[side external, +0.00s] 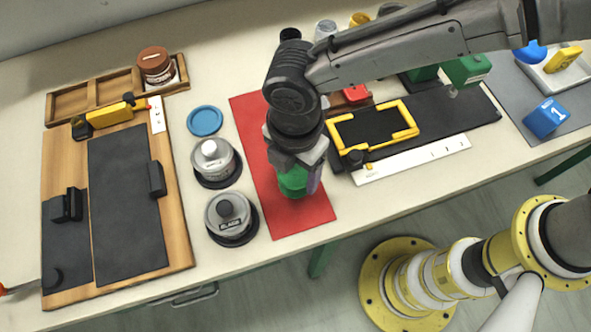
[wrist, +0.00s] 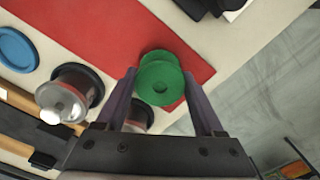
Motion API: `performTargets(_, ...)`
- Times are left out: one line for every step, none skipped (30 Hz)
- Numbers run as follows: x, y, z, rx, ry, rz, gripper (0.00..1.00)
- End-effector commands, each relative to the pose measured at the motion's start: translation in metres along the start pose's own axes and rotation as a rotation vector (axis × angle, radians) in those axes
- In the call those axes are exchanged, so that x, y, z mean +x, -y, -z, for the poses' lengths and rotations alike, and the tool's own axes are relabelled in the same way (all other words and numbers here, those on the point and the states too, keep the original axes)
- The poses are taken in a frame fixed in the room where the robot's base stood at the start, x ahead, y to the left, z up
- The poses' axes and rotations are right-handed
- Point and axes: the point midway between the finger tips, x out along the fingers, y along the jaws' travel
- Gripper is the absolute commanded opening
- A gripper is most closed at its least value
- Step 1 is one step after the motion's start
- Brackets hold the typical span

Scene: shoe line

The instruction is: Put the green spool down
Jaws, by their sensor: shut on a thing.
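The green spool (wrist: 162,82) is between the two fingers of my gripper (wrist: 163,100) in the wrist view. My gripper (side external: 298,180) is shut on it and points down over the red mat (side external: 305,216). In the side view, part of the green spool (side external: 292,183) shows under the gripper, near the mat's lower part. The gripper hides the rest of it. I cannot tell whether the spool touches the mat. The red mat also shows in the wrist view (wrist: 100,30).
Two grey-lidded jars (side external: 216,162) (side external: 231,218) stand left of the mat, below a blue lid (side external: 205,120). A wooden board (side external: 182,235) lies at left. A black board with a yellow frame (side external: 412,118) lies right of the mat. The table's front edge is close below.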

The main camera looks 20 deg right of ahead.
Motion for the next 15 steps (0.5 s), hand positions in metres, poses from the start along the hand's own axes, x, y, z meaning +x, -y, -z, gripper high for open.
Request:
performTargets(0.008, 0.000, 0.000, 0.000, 0.001, 0.002, 0.15)
performTargets(0.011, 0.000, 0.000, 0.000, 0.001, 0.002, 0.15)
performTargets(0.014, 0.000, 0.000, 0.000, 0.000, 0.001, 0.15)
performTargets(0.015, 0.000, 0.000, 0.000, 0.000, 0.000, 0.15)
performTargets(0.015, 0.000, 0.000, 0.000, 0.000, -0.001, 0.15)
performTargets(0.015, 0.000, 0.000, 0.000, -0.001, -0.002, 0.15)
performTargets(0.015, 0.000, 0.000, 0.000, -0.001, -0.002, 0.15)
performTargets(0.015, 0.000, 0.000, 0.000, -0.001, -0.001, 0.15)
performTargets(0.015, 0.000, 0.000, 0.000, -0.001, -0.001, 0.15)
performTargets(0.015, 0.000, 0.000, 0.000, -0.001, -0.001, 0.15)
performTargets(0.015, 0.000, 0.000, 0.000, 0.000, -0.001, 0.15)
performTargets(0.015, 0.000, 0.000, 0.000, 0.000, -0.001, 0.15)
performTargets(0.016, 0.000, 0.000, 0.000, 0.000, -0.001, 0.15)
performTargets(0.017, 0.000, 0.000, 0.000, 0.000, -0.001, 0.15)
performTargets(0.018, 0.000, 0.000, 0.000, 0.000, -0.001, 0.15)
